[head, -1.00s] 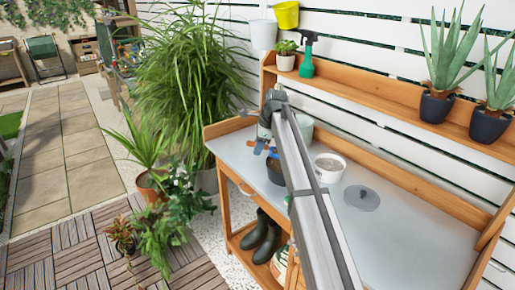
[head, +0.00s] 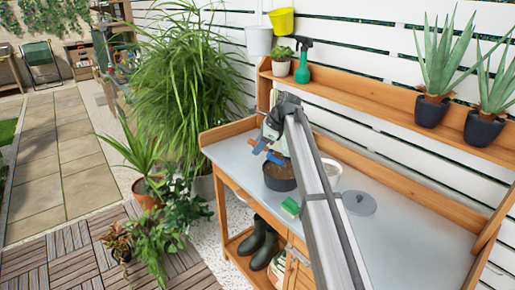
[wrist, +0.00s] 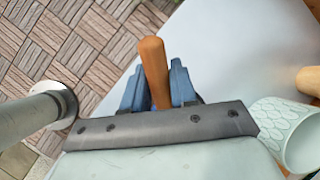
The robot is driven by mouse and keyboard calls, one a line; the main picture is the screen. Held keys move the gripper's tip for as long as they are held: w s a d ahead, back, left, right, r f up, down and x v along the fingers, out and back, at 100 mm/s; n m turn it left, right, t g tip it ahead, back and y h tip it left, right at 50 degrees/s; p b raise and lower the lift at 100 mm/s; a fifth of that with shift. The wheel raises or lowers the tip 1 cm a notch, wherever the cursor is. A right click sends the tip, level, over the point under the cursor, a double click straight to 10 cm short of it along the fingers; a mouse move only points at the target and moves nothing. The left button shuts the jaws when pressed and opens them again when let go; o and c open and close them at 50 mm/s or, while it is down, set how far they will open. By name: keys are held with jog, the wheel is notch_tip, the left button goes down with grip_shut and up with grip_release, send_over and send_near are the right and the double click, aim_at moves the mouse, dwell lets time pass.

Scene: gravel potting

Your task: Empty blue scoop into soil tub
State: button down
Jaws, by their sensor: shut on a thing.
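My gripper (head: 266,150) is shut on the orange-brown handle (wrist: 153,70) of the scoop. In the wrist view the handle stands between two blue-grey fingers. In the head view the handle (head: 277,158) shows beside a blue part; I cannot tell whether that is scoop or finger. The scoop's bowl and any load in it are hidden. The soil tub (head: 281,184), dark and round with brown soil inside, stands on the bench close below the gripper in the picture. I cannot tell whether the scoop is over it.
A white bowl (head: 335,182) is partly behind my arm. A grey disc (head: 359,201) and a green block (head: 290,207) lie on the grey bench top (head: 420,235). A pale patterned pot (wrist: 280,125) stands close to the gripper. The bench's right side is clear.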

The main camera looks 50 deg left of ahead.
jog(key=shift+w+d+r+g+y, duration=0.3)
jog(key=shift+w+r+g+y, duration=0.1)
jog(key=shift+w+r+g, duration=0.1)
jog(key=shift+w+d+r+g+y, duration=0.3)
jog(key=shift+w+r+g+y, duration=0.1)
jog(key=shift+r+g, duration=0.1)
jog(key=shift+w+d+r+g+y, duration=0.4)
jog(key=shift+w+r+g+y, duration=0.1)
jog(key=shift+w+g, duration=0.1)
jog(key=shift+w+d+r, duration=0.15)
dwell(0.3)
jog(key=s+a+f+t+h, duration=0.2)
jog(key=s+f+t, duration=0.1)
jog(key=shift+a+f+h, duration=0.1)
jog(key=shift+f+h, duration=0.2)
jog(key=f+t, duration=0.1)
jog(key=s+a+f+t+h, duration=0.1)
jog(key=s+f+t+h, duration=0.1)
jog(key=shift+a+t, duration=0.25)
jog(key=shift+t, duration=0.05)
jog(key=shift+r, duration=0.2)
